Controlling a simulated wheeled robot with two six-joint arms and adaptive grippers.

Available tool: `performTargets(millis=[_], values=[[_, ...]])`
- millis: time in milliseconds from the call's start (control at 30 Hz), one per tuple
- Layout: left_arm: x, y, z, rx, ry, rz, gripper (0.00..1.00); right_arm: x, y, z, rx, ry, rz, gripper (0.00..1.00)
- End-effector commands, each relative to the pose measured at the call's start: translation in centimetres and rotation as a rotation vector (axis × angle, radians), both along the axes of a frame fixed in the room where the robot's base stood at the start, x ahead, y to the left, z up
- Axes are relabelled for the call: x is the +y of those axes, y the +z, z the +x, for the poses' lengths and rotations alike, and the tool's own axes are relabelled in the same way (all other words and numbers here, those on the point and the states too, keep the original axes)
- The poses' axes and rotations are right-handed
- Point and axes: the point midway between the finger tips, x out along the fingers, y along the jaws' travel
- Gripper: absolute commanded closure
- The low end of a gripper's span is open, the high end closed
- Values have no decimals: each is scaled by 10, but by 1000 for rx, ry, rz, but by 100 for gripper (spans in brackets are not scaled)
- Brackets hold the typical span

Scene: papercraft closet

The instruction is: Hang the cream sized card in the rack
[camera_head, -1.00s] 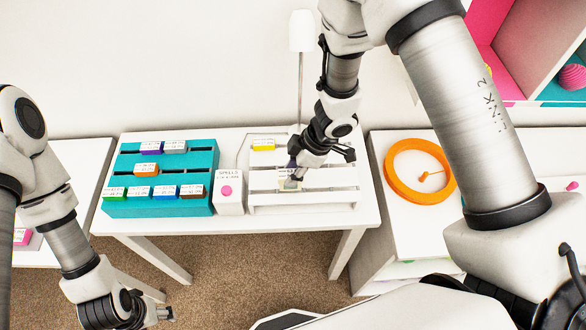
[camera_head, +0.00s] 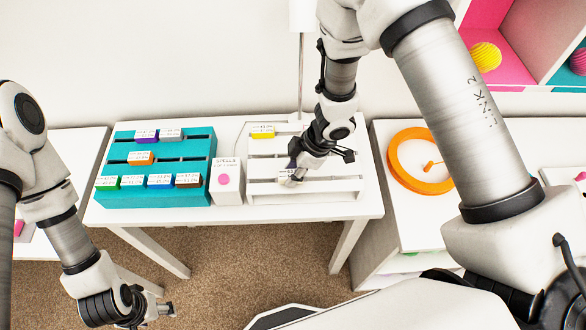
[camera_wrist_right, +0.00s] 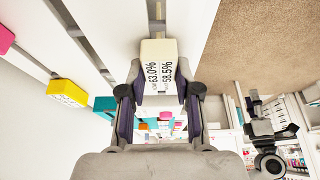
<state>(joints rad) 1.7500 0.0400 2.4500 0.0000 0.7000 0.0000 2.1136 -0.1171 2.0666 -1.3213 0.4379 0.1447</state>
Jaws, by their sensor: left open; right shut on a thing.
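The cream card (camera_wrist_right: 160,50) is held between the fingers of my right gripper (camera_wrist_right: 160,108); its white face with printed percentages shows in the right wrist view. In the head view my right gripper (camera_head: 292,180) is low over the front part of the white slatted rack (camera_head: 262,188), and the card is mostly hidden behind it. The card is at or just above a slot; I cannot tell whether it is seated. A yellow card (camera_head: 262,132) sits in the rack's back row. My left gripper (camera_head: 167,310) is open and empty, low at the left, away from the rack.
A teal rack (camera_head: 135,171) with several labelled cards stands at the left of the table. A small white box (camera_head: 227,168) with a pink dot stands between the racks. An orange ring (camera_head: 398,172) lies on the white cabinet to the right. A lamp pole (camera_head: 300,75) rises behind.

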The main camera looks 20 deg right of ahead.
Motion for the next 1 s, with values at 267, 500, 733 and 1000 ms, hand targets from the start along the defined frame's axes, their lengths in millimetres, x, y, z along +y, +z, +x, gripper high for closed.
performTargets(millis=[267, 500, 733, 1000], values=[[0, 0, 0, 0, 0, 0, 38, 0, 0, 0, 0, 0, 0, 43], [0, 0, 0, 0, 0, 0, 38, 0, 0, 0, 0, -1, 0, 38], [0, 0, 0, 0, 0, 0, 38, -6, 15, 0, -2, -3, 1, 38], [0, 0, 0, 0, 0, 0, 38, -30, 78, -7, -5, -3, 4, 38]])
